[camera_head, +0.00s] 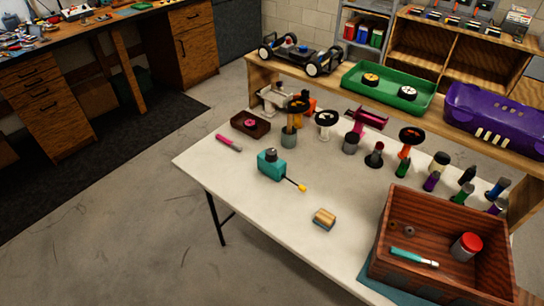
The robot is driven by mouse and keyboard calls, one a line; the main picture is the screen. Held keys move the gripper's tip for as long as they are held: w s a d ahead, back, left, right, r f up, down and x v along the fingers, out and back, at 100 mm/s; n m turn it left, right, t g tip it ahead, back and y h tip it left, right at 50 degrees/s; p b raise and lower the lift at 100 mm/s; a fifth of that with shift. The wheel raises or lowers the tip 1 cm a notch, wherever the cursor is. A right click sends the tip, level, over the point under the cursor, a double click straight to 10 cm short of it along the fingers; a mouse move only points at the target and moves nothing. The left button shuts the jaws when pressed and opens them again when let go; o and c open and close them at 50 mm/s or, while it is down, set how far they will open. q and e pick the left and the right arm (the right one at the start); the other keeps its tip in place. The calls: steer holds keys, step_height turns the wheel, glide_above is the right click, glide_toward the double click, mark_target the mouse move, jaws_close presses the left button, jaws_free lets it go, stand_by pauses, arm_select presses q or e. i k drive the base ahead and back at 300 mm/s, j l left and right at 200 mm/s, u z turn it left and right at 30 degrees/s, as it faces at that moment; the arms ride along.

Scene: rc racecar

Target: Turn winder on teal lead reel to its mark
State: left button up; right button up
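A teal boxy reel (271,167) stands on the left part of the white table. A small dark knob shows on its top, perhaps the winder. A dark lead runs out from its right side to a yellow tip (302,188) on the tabletop. The mark on the reel is too small to make out. Neither of my grippers is in view, and nothing touches the reel.
A wooden crate (385,235) stands front right. A raised shelf with a car chassis (300,55) borders the back.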

mark_target(271, 153)
steer(key=i+j+z, duration=0.4)
steer(key=j, duration=0.25)
steer(key=i+j+z, duration=0.15)
steer(key=j, duration=0.2)
steer(key=i+j+z, duration=0.2)
steer(key=j, duration=0.15)
steer(key=j+z, duration=0.2)
steer(key=j, duration=0.2)
steer(key=i+j+z, duration=0.2)
steer(key=j, duration=0.25)
